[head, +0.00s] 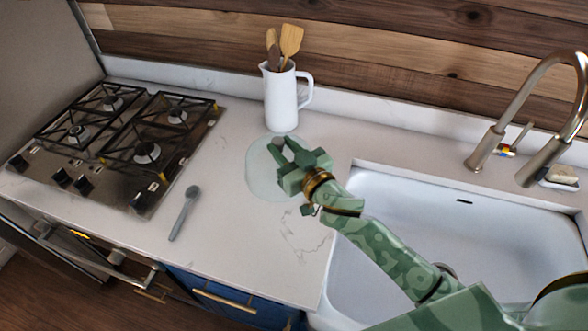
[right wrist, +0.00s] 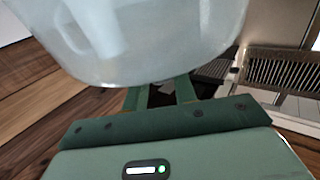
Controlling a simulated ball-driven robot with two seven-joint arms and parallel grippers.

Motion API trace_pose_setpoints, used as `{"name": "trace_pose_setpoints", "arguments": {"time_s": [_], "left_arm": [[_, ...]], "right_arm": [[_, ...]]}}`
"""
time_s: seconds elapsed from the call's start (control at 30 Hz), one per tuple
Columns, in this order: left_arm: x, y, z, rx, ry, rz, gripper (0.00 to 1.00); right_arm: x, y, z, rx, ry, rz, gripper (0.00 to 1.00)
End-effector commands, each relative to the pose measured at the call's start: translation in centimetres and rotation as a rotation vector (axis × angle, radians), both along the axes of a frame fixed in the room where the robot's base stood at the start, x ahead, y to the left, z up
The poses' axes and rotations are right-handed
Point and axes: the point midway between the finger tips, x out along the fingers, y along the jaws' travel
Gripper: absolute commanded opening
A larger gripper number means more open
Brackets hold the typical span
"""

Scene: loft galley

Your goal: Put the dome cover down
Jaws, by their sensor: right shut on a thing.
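The dome cover (head: 261,178) is a clear, pale, see-through dome over the white counter, left of the sink and just in front of the white pitcher. My right gripper (head: 285,150) reaches in from the lower right and is shut on the dome cover near its top. In the right wrist view the dome cover (right wrist: 150,45) fills the upper middle, beyond the green fingers (right wrist: 160,95). I cannot tell whether its rim touches the counter. My left gripper is not in view.
A white pitcher (head: 281,98) with wooden utensils stands behind the dome. A gas cooktop (head: 115,140) is at left, with a grey spoon (head: 184,212) lying beside it. The sink (head: 450,230) and faucet (head: 545,110) are at right. The counter in front (head: 245,240) is clear.

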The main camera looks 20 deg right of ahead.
Motion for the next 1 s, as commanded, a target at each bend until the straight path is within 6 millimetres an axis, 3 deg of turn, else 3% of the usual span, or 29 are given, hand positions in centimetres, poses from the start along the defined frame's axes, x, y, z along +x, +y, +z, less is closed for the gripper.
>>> {"name": "trace_pose_setpoints", "arguments": {"time_s": [0.03, 0.27, 0.4, 0.53, 0.97, 1.0], "left_arm": [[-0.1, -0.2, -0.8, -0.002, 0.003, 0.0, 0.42], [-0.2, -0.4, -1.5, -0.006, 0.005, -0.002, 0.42], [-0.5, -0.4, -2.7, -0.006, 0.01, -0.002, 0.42], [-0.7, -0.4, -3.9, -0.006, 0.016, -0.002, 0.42], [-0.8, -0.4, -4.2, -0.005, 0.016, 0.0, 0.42], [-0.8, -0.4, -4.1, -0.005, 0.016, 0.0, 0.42]], "right_arm": [[0.1, -0.6, -1.6, -0.001, 0.006, 0.001, 0.09], [0.4, -2.3, -3.3, 0.0, 0.003, 0.001, 0.09], [0.7, -3.8, -5.5, 0.0, 0.005, 0.0, 0.09], [0.7, -3.6, -7.8, 0.003, 0.005, 0.001, 0.09], [0.7, -3.6, -8.3, 0.002, 0.004, 0.001, 0.09], [0.7, -3.6, -8.2, 0.002, 0.004, 0.001, 0.36]]}}
